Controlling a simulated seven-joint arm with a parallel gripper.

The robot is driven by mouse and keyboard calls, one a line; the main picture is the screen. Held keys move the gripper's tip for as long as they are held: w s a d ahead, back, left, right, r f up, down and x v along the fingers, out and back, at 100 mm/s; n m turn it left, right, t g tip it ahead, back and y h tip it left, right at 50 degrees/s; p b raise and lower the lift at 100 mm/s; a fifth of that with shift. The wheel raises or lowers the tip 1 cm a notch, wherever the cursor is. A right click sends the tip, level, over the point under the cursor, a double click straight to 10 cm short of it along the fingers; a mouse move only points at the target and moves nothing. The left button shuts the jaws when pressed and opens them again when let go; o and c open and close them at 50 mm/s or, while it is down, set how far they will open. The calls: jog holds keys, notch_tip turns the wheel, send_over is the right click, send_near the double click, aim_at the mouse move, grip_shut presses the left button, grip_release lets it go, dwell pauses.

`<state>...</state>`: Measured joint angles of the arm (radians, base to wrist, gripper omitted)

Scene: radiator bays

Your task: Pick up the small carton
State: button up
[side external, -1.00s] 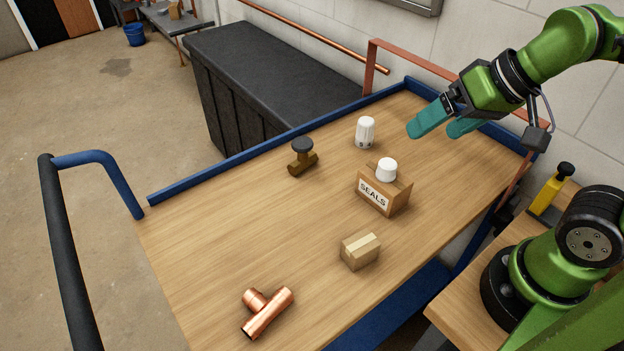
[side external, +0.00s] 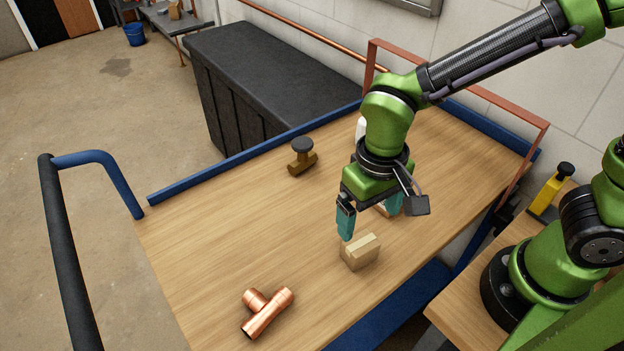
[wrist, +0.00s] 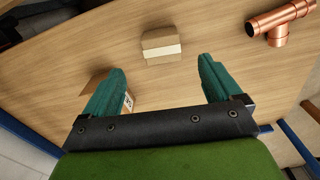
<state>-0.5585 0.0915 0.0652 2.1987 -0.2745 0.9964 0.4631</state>
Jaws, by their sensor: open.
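The small carton (side external: 361,253) is a plain tan box with a paler tape strip, lying on the wooden bench top. It also shows in the wrist view (wrist: 160,43), beyond and between the fingertips. My gripper (side external: 370,216) points down just above and behind the carton. Its teal fingers are apart with nothing between them, as the wrist view shows (wrist: 162,70). The carton appears clear of both fingers.
A copper tee (side external: 267,312) lies at the near end of the bench. A brass valve with a dark knob (side external: 302,157) stands to the left. A white fitting (side external: 361,128) is partly hidden behind my arm. The bench surface (side external: 225,235) left of the carton is bare.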

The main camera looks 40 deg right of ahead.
aim_at(362, 242)
jog(key=f, duration=0.9)
jog(key=shift+w+f, duration=0.25)
jog(key=shift+f, duration=0.05)
